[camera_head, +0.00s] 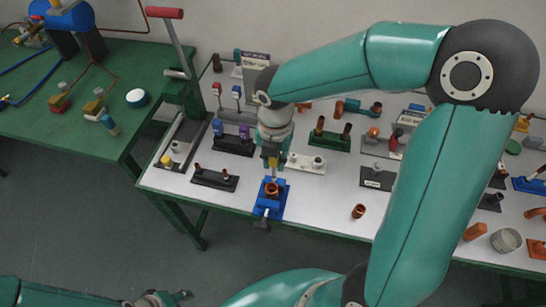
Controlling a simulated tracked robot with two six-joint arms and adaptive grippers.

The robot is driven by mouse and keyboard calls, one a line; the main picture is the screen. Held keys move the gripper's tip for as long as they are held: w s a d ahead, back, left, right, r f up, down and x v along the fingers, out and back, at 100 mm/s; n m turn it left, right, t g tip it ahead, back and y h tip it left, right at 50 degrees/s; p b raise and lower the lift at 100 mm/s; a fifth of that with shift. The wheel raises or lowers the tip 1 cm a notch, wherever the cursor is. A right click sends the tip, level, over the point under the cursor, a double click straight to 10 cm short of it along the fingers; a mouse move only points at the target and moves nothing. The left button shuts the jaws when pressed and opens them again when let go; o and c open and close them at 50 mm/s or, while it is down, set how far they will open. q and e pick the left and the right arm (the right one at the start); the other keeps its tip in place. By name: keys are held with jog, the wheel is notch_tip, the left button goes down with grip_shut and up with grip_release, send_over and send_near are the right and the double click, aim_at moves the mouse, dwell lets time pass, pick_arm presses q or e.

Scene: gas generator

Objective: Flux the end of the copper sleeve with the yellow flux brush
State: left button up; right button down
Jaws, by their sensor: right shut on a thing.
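A copper sleeve (271,189) stands upright in a blue vise (268,208) at the table's front edge. My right gripper (272,154) is straight above it, pointing down, and is shut on the yellow flux brush (273,163). Only a short yellow part of the brush shows below the fingers. Its lower end is at or just above the sleeve's top; I cannot tell if they touch. My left gripper (168,298) is low at the bottom edge, away from the table, partly cut off; its jaw state is unclear.
The white table (330,196) holds several stands and copper fittings. A loose copper ring (358,211) lies right of the vise. A dark stand (215,180) is to its left. A red-handled lever press (176,60) stands at the left. My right arm hides part of the table.

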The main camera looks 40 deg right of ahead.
aim_at(274, 173)
jog(key=shift+d+f+b, duration=0.1)
jog(key=shift+f+b, duration=0.45)
jog(key=shift+f, duration=0.15)
notch_tip(274, 173, down, 4)
jog(key=b, duration=0.3)
jog(key=shift+w, duration=0.1)
dwell(0.6)
jog(key=shift+f, duration=0.2)
